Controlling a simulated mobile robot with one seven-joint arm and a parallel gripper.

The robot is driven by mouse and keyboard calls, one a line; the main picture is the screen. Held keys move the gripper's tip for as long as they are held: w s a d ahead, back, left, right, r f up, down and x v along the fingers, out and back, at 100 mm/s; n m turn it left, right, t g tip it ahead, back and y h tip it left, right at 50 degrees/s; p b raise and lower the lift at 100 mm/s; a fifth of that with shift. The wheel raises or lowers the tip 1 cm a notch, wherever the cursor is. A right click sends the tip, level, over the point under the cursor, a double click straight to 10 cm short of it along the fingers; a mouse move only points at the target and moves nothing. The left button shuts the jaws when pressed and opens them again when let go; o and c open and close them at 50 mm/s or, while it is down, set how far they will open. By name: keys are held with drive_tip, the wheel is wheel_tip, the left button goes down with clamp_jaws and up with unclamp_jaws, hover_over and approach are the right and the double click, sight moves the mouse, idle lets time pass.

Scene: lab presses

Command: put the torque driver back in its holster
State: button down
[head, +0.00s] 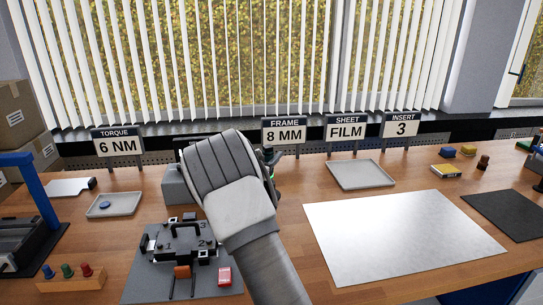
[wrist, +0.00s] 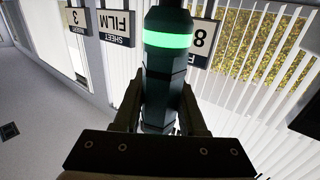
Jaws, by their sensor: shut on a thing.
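The torque driver (wrist: 165,75) is a dark teal tool with a glowing green ring, seen large in the wrist view. My gripper (wrist: 158,115) is shut on its body, with a finger on each side. In the head view my wrist covers most of the gripper and driver; only a dark sliver of them shows beside the wrist, below the FRAME sign. A grey block (head: 176,187) stands left of my wrist, partly hidden by it. I cannot tell whether it is the holster; no holster shows clearly.
A fixture with numbered clamps (head: 184,243) stands on a grey plate at front centre-left. A small tray (head: 114,205) holds a blue piece. An empty tray (head: 361,174) lies behind a large pale sheet (head: 400,235). Signs, including TORQUE 6 NM (head: 117,141), stand along the back.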

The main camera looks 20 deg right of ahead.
drive_tip(key=shift+f, duration=0.3)
drive_tip(key=c, duration=0.5)
unclamp_jaws()
drive_tip(key=shift+o, duration=0.6)
drive_tip(key=p+v, duration=0.1)
drive_tip(key=v, duration=1.6)
drive_tip(key=shift+s+a, duration=0.15)
